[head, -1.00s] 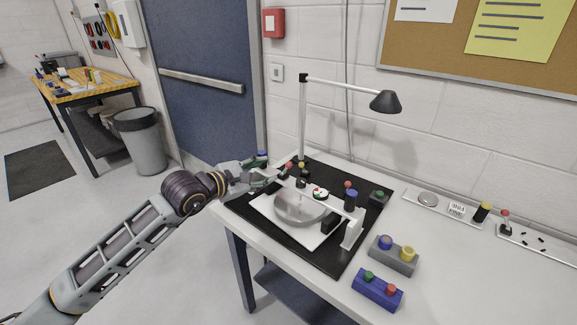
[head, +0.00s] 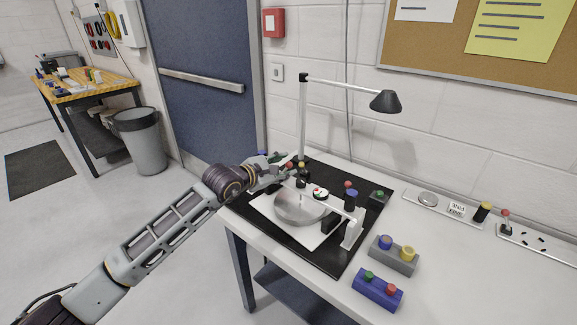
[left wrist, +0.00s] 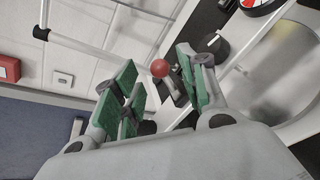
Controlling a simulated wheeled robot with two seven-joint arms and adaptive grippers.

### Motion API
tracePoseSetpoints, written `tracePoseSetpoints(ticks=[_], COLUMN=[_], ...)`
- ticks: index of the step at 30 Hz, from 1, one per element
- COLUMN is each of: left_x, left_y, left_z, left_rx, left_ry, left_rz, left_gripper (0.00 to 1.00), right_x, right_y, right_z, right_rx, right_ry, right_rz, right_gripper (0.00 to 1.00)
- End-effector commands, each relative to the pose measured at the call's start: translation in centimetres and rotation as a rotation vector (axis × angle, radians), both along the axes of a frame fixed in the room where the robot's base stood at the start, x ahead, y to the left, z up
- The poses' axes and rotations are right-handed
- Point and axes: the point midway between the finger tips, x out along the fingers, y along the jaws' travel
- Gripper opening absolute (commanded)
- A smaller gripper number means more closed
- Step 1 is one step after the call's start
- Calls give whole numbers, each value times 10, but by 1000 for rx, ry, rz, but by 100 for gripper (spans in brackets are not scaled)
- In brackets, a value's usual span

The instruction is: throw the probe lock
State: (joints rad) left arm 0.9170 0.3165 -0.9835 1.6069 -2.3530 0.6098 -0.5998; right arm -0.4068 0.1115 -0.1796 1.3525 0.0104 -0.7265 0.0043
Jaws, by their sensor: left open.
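A small red ball knob (left wrist: 160,68), likely on the probe lock's lever, shows between the open green-padded fingers of my left gripper (left wrist: 165,82) in the left wrist view. I cannot tell if a finger touches it. In the head view my left gripper (head: 284,166) is at the far left end of the white bridge (head: 325,202), by a red knob (head: 289,166). A dial with a red mark (head: 320,193) sits on the bridge. The round mirror (head: 295,208) lies under it. My right gripper is not in view.
A black lamp (head: 386,101) on a post stands behind the fixture. A grey block (head: 394,258) and a blue block (head: 377,290) with coloured buttons lie in front right. The table's right front is clear.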

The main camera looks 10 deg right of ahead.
Motion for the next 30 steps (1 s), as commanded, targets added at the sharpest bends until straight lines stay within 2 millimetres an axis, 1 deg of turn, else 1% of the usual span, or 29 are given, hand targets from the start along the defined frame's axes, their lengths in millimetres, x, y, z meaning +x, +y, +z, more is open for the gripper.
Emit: tracePoseSetpoints(ticks=[3,12,25,26,30], left_x=[6,17,20,19,19], left_y=[-9,-23,-26,-26,-25], left_z=[-3,-8,-10,-10,-10], left_rx=[-1,-1,0,0,0], left_ry=[0,0,0,0,0], left_rz=[-1,0,0,0,0], left_gripper=[42,42,42,41,23], right_x=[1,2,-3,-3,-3], right_y=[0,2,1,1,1], right_z=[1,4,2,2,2], right_rx=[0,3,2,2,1], right_ry=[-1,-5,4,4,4], right_rz=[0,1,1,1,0], right_gripper=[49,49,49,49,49])
